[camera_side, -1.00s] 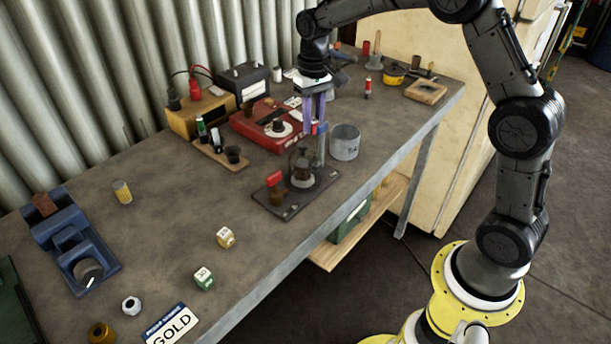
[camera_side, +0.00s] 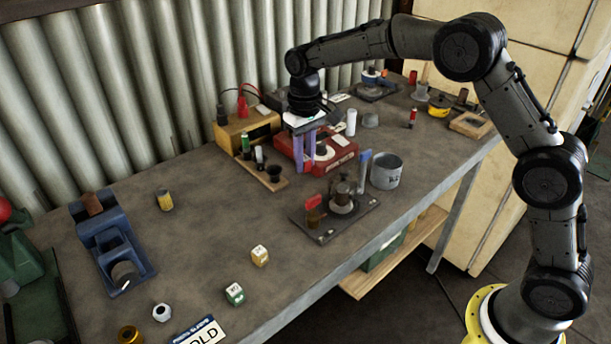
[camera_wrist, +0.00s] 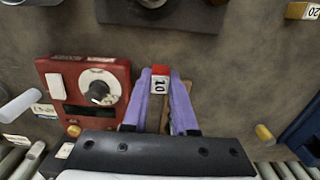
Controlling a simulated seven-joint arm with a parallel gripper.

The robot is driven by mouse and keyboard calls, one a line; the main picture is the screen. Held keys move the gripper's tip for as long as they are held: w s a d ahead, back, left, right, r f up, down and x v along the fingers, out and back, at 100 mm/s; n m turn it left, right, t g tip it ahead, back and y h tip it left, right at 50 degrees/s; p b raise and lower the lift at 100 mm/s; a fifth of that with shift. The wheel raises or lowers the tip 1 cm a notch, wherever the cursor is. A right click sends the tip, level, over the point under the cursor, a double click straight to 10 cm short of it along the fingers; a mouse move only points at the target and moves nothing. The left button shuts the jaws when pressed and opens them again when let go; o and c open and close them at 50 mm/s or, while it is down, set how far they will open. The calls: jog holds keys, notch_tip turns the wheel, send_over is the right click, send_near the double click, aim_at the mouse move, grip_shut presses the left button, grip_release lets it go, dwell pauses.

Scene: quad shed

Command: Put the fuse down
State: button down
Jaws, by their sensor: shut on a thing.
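My gripper (camera_wrist: 160,78) is shut on a small red-and-white block marked "10", the fuse (camera_wrist: 160,84), held between the purple fingertips. In the side view my gripper (camera_side: 303,168) points down beside the red box with a dial (camera_side: 343,156), at its left front. In the wrist view the red box (camera_wrist: 55,70) is left of the fingers. A strip of wood (camera_wrist: 164,118) shows partly between the fingers, mostly hidden. I cannot tell how high the fuse is above the bench.
A wooden rack (camera_side: 283,184) with small upright parts stands left of my gripper. A dark plate with fittings (camera_side: 318,237) and a grey tin (camera_side: 386,173) lie in front. A yellow box (camera_side: 239,139) stands behind. The bench left of the rack (camera_side: 195,235) has free room.

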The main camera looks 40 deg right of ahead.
aim_at(305, 190)
jog(key=shift+f, duration=2.95)
jog(key=c, duration=0.7)
grip_release()
jog(key=shift+f, duration=0.15)
notch_tip(305, 190, up, 12)
jog(key=shift+r, duration=0.25)
